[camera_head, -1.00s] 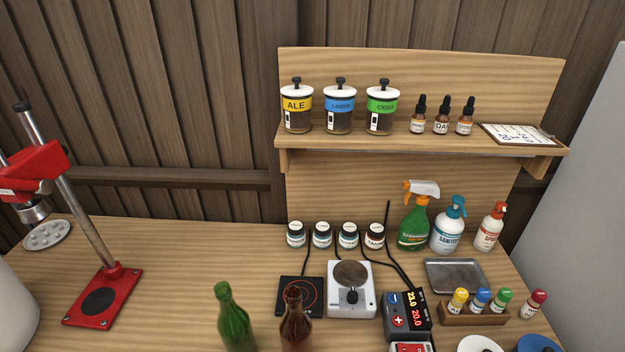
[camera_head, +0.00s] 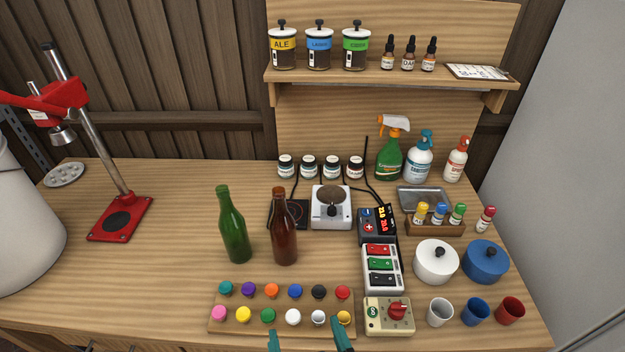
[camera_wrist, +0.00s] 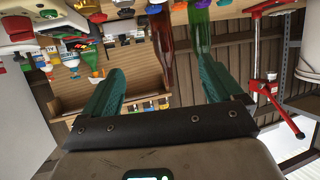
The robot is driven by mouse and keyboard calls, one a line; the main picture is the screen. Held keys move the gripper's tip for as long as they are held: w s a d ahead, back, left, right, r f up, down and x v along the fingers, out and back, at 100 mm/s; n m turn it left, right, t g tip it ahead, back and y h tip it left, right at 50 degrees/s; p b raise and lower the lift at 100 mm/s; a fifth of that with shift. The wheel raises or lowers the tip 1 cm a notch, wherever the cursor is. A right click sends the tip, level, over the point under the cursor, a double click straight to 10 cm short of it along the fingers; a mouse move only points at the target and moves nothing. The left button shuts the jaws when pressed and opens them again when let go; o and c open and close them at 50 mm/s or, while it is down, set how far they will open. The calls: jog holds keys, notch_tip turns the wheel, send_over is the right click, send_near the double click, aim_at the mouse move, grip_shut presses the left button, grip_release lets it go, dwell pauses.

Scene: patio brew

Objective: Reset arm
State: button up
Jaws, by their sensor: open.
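My gripper (camera_head: 309,343) shows at the bottom edge of the head view as two teal fingertips with a wide gap between them. It is open and empty, at the front of the bench by the board of coloured caps (camera_head: 280,325). In the wrist view my gripper (camera_wrist: 160,88) also shows two teal fingers spread apart, with nothing between them. That view is upside down, with the bench along its top. The rest of my arm is outside the head view.
A green bottle (camera_head: 233,232) and a brown bottle (camera_head: 284,235) stand behind the caps. A switch box (camera_head: 382,268), dial box (camera_head: 389,316), lidded pots (camera_head: 436,262) and cups (camera_head: 440,312) stand to the right. A red capping press (camera_head: 119,217) stands left. Bare bench lies left of the bottles.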

jog(key=s+d+f+m+g+h, duration=0.1)
jog(key=s+d+f+g, duration=0.2)
jog(key=d, duration=0.5)
jog(key=s+d+f+m+g+h, duration=0.1)
jog(key=s+d+f+g+h, duration=0.1)
jog(key=d+f, duration=0.4)
jog(key=s+d+f+m+g+h, duration=0.1)
jog(key=s+d+f+g, duration=0.3)
jog(key=d, duration=0.7)
jog(key=shift+s+d+f, duration=0.15)
jog(key=shift+f, duration=0.3)
jog(key=s+d+g, duration=0.1)
jog(key=s, duration=0.1)
jog(key=s+d+f+g, duration=0.1)
jog(key=s, duration=0.1)
jog(key=s+d+g, duration=0.1)
jog(key=s, duration=0.1)
jog(key=shift+s+f+y, duration=0.35)
jog(key=shift+y, duration=0.05)
